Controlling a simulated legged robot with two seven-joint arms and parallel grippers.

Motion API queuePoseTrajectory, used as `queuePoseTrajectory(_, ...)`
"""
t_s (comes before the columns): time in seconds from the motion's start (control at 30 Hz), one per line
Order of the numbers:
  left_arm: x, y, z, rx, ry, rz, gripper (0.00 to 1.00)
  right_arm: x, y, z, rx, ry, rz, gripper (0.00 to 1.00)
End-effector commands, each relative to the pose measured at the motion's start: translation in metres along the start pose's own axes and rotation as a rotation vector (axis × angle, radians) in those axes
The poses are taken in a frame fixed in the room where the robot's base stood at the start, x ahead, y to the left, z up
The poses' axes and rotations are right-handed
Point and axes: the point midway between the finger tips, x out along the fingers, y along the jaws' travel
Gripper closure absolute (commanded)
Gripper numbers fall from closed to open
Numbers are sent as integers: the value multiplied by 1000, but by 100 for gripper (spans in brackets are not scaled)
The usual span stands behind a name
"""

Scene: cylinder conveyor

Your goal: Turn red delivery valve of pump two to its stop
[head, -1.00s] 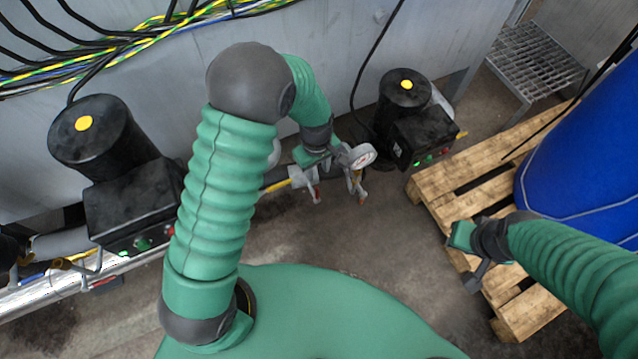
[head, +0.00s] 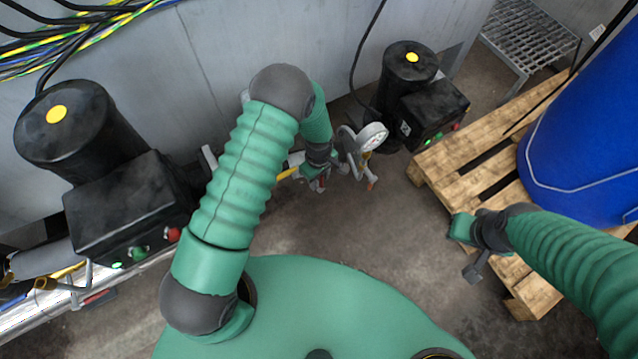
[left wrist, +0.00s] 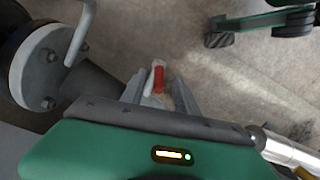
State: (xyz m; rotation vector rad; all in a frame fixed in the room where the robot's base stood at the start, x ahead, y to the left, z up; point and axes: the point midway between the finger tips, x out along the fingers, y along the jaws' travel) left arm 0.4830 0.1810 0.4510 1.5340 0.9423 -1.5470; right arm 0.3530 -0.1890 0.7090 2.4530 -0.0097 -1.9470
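The red valve handle (left wrist: 158,78) shows in the left wrist view, in the gap between the two grey fingers of my left gripper (left wrist: 160,92). The fingers stand apart, one on each side of it; I cannot tell whether they touch it. In the head view, my left gripper (head: 318,176) is low by the pipework, left of a round gauge (head: 373,136), and largely hides the handle. Another small red-tipped handle (head: 371,184) hangs below the gauge. My right gripper (head: 474,254) is beside the pallet, away from the valves; its finger opening is unclear.
One black pump (head: 409,85) stands behind the gauge; another black pump (head: 80,130) is at left. A grey wall (head: 230,50) backs them. A wooden pallet (head: 460,165) with a blue drum (head: 585,150) is at right. A grey flange (left wrist: 45,75) is close beside my left gripper.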

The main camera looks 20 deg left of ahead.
Motion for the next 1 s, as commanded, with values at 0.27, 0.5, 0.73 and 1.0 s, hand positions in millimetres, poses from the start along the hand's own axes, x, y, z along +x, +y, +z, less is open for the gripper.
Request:
queuePoseTrajectory(0.27, 21, 0, 1, 1, 1, 0, 63, 7, 0, 2, 1, 0, 0, 74)
queuePoseTrajectory(0.5, 21, 0, 0, 1, -1, 1, 72, 7, 0, 2, 1, 0, 0, 74)
queuePoseTrajectory(0.73, 21, 0, 1, 1, 0, -1, 100, 7, 0, 2, 1, 0, 0, 74)
queuePoseTrajectory(1.0, 21, 0, 2, 3, -2, 0, 100, 6, 0, 2, 1, 0, 0, 74)
